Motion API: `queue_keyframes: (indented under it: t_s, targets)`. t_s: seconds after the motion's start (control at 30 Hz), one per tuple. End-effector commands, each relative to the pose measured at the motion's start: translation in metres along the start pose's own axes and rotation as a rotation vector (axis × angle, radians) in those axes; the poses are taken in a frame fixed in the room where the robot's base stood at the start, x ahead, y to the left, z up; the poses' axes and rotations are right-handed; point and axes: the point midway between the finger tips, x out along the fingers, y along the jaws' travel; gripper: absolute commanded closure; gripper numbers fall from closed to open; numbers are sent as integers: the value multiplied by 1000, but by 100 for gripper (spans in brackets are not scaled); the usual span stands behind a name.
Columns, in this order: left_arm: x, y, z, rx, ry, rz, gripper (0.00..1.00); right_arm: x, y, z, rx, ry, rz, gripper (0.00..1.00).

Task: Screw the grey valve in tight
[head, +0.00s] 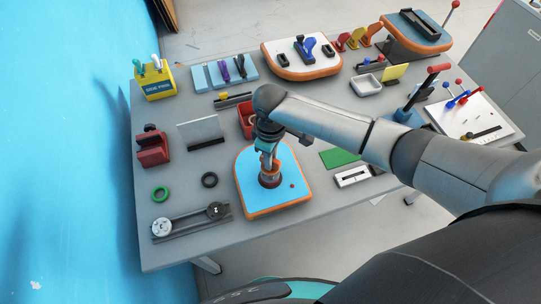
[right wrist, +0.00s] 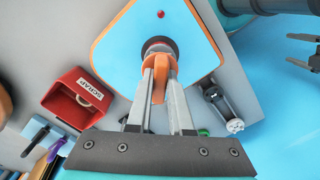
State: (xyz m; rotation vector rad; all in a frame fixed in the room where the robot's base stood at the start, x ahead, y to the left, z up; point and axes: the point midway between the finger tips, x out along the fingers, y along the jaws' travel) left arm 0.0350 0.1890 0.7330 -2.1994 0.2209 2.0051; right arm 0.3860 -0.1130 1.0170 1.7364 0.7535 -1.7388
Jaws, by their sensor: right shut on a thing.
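The blue board (head: 248,198) with an orange rim lies on the table; it also shows in the right wrist view (right wrist: 122,40). The grey valve (right wrist: 160,47) stands at the board's round dark fitting (head: 269,178). An orange part (right wrist: 158,88) shows between the fingers, above the fitting. My right gripper (head: 267,158) points down over the fitting and is shut on the valve. The fingers hide part of it, and I cannot tell how deep the valve sits. In the right wrist view, two spread fingers at the right edge look like my left gripper (right wrist: 302,50), open and away from the board.
A red scrap bin (right wrist: 78,98) is close behind the board. A black ring (head: 209,180), a green ring (head: 160,194) and a rail with wheels (head: 185,223) lie to the left. A green mat (head: 339,157) and a white block (head: 353,176) lie to the right.

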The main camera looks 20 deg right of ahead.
Motion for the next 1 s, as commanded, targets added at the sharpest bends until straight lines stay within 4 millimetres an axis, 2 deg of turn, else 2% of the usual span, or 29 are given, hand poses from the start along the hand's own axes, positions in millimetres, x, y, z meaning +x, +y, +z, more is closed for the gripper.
queue_keyframes:
  t_s: [1.0]
  targets:
    - [-8, 0, -1, 0, 0, 0, 0, 0, 0, -1, -2, 1, 0, 100]
